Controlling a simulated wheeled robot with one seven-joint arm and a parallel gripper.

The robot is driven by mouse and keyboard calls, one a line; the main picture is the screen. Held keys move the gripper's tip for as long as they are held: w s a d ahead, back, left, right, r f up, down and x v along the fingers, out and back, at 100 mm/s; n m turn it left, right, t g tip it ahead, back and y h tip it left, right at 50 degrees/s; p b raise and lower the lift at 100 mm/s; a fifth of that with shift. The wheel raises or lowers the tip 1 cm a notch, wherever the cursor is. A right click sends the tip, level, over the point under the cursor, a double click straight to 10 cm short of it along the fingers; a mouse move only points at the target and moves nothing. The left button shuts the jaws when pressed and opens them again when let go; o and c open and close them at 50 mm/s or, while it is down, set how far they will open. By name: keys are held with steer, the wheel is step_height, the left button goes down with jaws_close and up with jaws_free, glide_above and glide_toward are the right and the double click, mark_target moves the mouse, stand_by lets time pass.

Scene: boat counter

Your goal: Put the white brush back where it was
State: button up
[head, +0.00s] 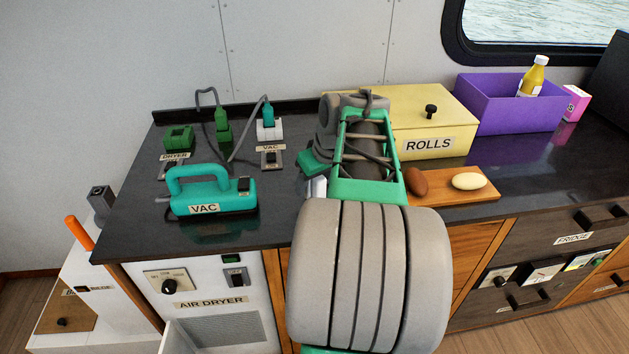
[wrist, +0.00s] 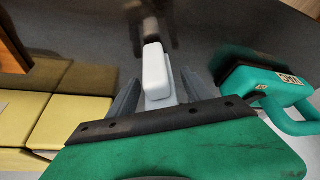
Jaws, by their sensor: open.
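A white block-like thing, likely the white brush (wrist: 155,70), shows in the wrist view between the two grey fingers of my gripper (wrist: 157,96). My gripper is open, with one finger to each side of it; I cannot tell whether either touches it. A dark patch above the white thing may be its bristles or a reflection in the counter. In the head view my arm covers most of this spot, and a small pale piece (head: 316,187) shows at its left edge; I cannot tell whether it is brush or finger.
The teal VAC unit (head: 212,193) stands left of my arm. Behind are the yellow ROLLS box (head: 428,146) and the purple bin (head: 509,106). A wooden board (head: 452,191) with a brown and a cream oval thing lies right. Plugs and cables stand at the back left.

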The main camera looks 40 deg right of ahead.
mark_target(321, 178)
steer(key=v, duration=0.7)
steer(key=shift+s+r, duration=0.1)
steer(key=shift+r, duration=0.25)
